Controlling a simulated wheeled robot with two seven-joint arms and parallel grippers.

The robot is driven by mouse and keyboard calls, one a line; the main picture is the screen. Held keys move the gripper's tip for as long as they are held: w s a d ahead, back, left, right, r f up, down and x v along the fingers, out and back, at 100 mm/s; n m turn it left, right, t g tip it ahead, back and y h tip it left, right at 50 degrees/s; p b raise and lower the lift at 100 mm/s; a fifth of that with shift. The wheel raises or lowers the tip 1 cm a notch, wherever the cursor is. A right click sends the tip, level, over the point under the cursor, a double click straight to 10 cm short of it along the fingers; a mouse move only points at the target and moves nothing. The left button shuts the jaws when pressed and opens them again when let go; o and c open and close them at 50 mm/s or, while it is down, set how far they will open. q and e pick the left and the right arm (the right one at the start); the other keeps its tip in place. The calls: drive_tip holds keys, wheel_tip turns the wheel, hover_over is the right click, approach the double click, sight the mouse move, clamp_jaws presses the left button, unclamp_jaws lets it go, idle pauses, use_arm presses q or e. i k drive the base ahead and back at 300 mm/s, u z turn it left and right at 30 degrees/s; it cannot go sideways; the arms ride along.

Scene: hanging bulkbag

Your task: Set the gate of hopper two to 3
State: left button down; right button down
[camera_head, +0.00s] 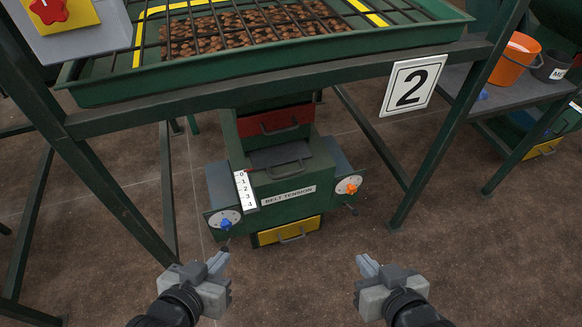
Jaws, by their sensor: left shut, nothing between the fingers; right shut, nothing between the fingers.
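Hopper two (110,88) is a green tray with a black grate over brown pellets, marked by a white sign with a 2 (411,86). Under it stands a green housing. A grey plate with a dark handle (282,163), apparently the gate, lies on its top front beside a white scale (246,190) numbered 0 to 4. The handle is near the scale's 0 end; the exact reading is unclear. My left gripper (220,262) is shut and empty, in front of the housing's lower left. My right gripper (367,265) is shut and empty, at lower right, apart from the housing.
The housing has a red front with a handle (277,121), a BELT TENSION label (288,196), a blue knob (226,224), an orange knob (351,188) and a yellow drawer (290,231). Green frame legs flank it. An orange bucket (514,62) stands on a shelf at right.

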sight(267, 158)
drive_tip(key=z, duration=0.55)
drive_tip(key=k, duration=0.65)
drive_tip(key=z, duration=0.8)
drive_tip(key=i, duration=0.95)
drive_tip(key=u, duration=0.6)
drive_tip(key=i, duration=0.4)
drive_tip(key=u, duration=0.35)
